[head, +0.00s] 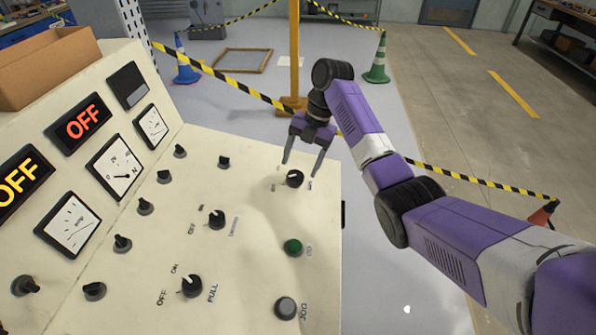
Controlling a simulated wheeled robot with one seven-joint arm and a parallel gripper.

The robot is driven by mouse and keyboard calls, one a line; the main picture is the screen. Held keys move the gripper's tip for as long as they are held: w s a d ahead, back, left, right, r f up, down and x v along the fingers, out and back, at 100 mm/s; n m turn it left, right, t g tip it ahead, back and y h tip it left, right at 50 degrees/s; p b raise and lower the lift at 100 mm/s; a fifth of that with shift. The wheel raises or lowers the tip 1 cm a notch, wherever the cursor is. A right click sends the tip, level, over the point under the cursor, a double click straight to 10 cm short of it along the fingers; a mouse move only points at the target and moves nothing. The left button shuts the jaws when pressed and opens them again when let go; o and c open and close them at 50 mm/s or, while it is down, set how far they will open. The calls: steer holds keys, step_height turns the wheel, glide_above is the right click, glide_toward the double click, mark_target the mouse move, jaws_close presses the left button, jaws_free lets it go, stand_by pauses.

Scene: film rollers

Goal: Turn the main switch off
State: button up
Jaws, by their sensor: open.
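The cream control panel (255,250) carries several black rotary switches. One black switch (294,179) with a white pointer mark sits near the panel's far right corner; its labels are too small to read. My gripper (302,169) is open above it, with one finger to each side in the picture; I cannot tell whether they touch it. Two other switches, the middle one (216,219) and the near one (191,286), have ON and OFF labels. I cannot read which switch is marked as the main one.
A green button (293,247) and a grey button (286,308) lie along the panel's right side. A cardboard box (50,65) sits on top. Striped tape, a yellow post (294,60) and cones stand beyond.

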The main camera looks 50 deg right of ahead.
steer(key=shift+p+v, duration=0.5)
steer(key=shift+v, duration=1.55)
